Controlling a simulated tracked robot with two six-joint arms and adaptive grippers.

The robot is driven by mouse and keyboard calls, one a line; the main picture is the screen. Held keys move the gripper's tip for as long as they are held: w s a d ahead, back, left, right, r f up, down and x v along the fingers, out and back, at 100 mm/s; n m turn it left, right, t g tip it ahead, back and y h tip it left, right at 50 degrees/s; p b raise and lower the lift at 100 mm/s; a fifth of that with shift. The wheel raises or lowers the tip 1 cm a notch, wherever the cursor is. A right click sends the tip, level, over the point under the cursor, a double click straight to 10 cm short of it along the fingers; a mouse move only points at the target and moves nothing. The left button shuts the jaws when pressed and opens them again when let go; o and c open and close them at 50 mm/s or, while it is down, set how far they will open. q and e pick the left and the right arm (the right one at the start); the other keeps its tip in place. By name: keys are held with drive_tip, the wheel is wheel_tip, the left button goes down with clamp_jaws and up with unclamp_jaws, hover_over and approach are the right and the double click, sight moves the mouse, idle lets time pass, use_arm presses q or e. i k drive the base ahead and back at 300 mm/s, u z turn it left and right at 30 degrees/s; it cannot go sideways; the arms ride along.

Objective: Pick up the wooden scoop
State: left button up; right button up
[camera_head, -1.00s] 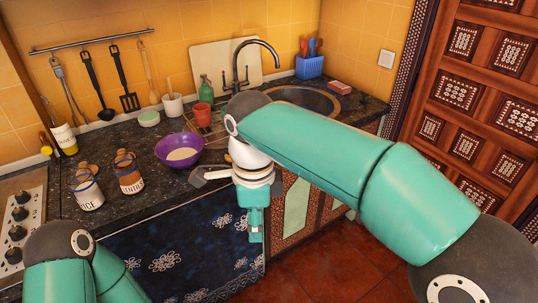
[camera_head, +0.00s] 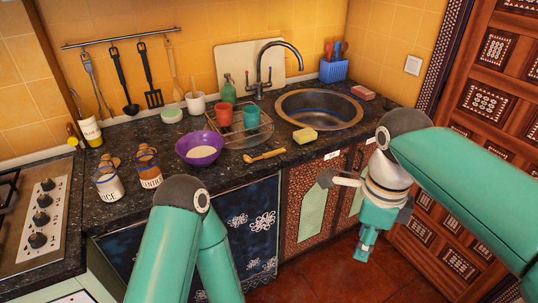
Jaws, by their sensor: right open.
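The wooden scoop (camera_head: 264,156) lies on the dark countertop, just in front of the wire dish rack and right of the purple bowl. Its bowl end points left and its handle points right. My right gripper (camera_head: 366,196) is open and empty, in front of the counter's edge over the cabinet doors. It is to the right of the scoop and apart from it. My left arm comes in from below in the middle left, and its gripper is not in view.
A purple bowl (camera_head: 200,148) stands left of the scoop. The wire rack (camera_head: 262,126) holds red and teal cups behind it. A yellow-green sponge (camera_head: 305,135) and the sink (camera_head: 318,108) are to the right. Two labelled jars (camera_head: 148,168) stand at the left.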

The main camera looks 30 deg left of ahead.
sight(247, 159)
drive_tip(key=z, duration=0.15)
drive_tip(key=i, duration=2.05)
drive_tip(key=u, duration=1.95)
